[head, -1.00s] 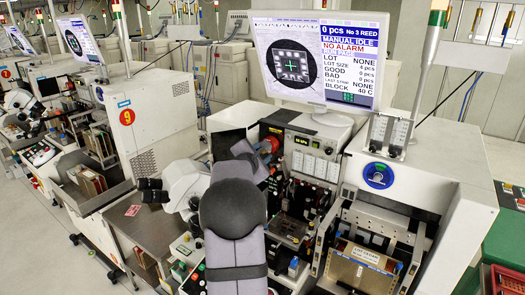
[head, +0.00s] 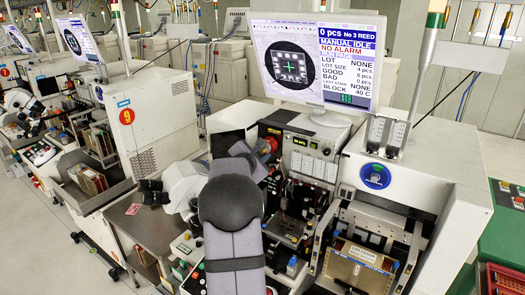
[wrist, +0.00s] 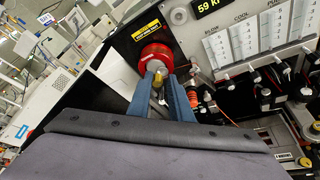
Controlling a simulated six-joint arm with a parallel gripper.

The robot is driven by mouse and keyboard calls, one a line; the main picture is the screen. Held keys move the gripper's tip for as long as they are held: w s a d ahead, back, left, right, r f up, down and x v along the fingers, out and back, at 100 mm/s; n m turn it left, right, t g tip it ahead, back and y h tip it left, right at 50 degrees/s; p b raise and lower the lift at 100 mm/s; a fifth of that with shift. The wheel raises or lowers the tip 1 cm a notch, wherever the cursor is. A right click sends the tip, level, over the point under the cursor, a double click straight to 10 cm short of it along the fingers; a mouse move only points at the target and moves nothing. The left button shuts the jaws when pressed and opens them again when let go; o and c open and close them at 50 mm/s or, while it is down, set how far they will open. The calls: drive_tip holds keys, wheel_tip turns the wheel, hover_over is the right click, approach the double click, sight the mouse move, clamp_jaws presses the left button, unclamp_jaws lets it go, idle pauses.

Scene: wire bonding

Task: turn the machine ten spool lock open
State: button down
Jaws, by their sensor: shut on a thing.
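The red spool (wrist: 155,56) sits on the dark front of the machine, and its lock (wrist: 157,69), a small pale and brass-coloured knob, sticks out from its middle. My gripper (wrist: 161,77) has its two blue fingers on either side of the lock and is shut on it. The fingertips are close to the spool face. In the head view a little of the red spool (head: 272,143) shows beyond my wrist, and the lock is hidden there. I cannot tell the lock's turn angle.
In the head view, a monitor (head: 312,62) stands above the machine, and a microscope (head: 180,185) is left of my arm.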

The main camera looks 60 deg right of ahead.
drive_tip(key=shift+w+r+n+g+p, duration=0.1)
drive_tip(key=shift+w+n+g+p, duration=0.1)
drive_tip(key=shift+n+g+p, duration=1)
drive_tip(key=shift+w+r+n+g+p, duration=0.2)
drive_tip(key=shift+n+g+p, duration=0.6)
drive_tip(key=shift+n+p, duration=0.7)
drive_tip(key=shift+w+r+n+g+p, duration=0.1)
drive_tip(key=shift+w+n+g+p, duration=0.15)
drive_tip(key=shift+n+g+p, duration=1.1)
drive_tip(key=shift+n+t, duration=0.25)
drive_tip(key=shift+n, duration=0.1)
drive_tip(key=c, duration=1.8)
unclamp_jaws()
drive_tip(key=shift+s+f, duration=0.1)
drive_tip(key=shift+f, duration=0.05)
drive_tip(key=shift+o, duration=0.2)
drive_tip(key=shift+b, duration=0.3)
wheel_tip(320, 180, up, 10)
drive_tip(key=b, duration=0.3)
